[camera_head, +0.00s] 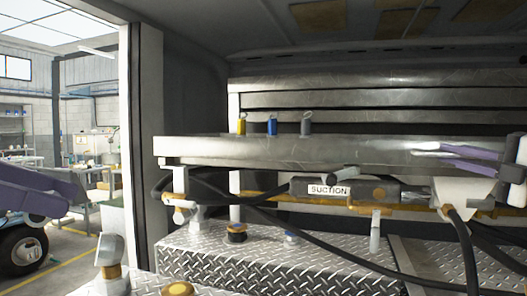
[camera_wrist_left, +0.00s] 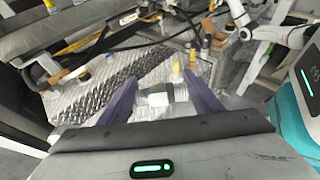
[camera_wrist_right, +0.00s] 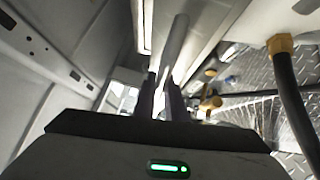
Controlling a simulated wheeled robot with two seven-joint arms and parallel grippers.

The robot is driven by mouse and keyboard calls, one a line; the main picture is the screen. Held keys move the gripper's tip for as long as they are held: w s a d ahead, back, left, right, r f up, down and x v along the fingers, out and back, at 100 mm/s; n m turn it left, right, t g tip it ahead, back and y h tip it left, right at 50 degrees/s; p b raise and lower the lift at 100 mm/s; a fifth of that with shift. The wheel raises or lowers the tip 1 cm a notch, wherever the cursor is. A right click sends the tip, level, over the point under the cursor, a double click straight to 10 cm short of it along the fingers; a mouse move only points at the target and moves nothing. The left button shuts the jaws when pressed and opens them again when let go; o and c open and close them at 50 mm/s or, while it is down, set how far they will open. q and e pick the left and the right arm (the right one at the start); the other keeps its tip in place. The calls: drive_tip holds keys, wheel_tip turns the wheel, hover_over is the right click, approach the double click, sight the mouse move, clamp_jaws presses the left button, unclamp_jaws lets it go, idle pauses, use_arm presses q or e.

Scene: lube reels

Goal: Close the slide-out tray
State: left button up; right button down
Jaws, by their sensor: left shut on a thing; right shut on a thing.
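The slide-out tray (camera_head: 300,152) is a long metal shelf across the middle of the head view, in front of stacked metal drawers or shelves. My right gripper (camera_head: 428,150) comes in from the right, its purple fingers along the tray's front face. In the right wrist view the fingers (camera_wrist_right: 163,92) are close together on a grey bar (camera_wrist_right: 175,45); whether it belongs to the tray is unclear. My left gripper (camera_head: 80,192) shows at the left. In the left wrist view its fingers (camera_wrist_left: 162,88) are spread around a pale grey block (camera_wrist_left: 160,98).
A black pump labelled SUCTION (camera_head: 345,189) and dark hoses (camera_head: 330,250) hang below the tray. Small yellow, blue and grey fittings (camera_head: 272,126) stand on its top. A pale door post (camera_head: 143,130) stands at the left.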

use_arm(q)
drive_tip(key=shift+a+r, duration=0.1)
use_arm(e)
drive_tip(key=shift+w+d, duration=0.15)
drive_tip(key=shift+d, duration=0.05)
use_arm(q)
drive_tip(key=shift+s+a, duration=0.15)
drive_tip(key=shift+s, duration=0.15)
use_arm(e)
drive_tip(key=shift+r, duration=0.15)
drive_tip(key=shift+d, duration=0.1)
drive_tip(key=c, duration=2.2)
unclamp_jaws()
use_arm(q)
drive_tip(key=shift+w, duration=0.1)
use_arm(e)
drive_tip(key=shift+o, duration=0.5)
drive_tip(key=shift+w, duration=0.1)
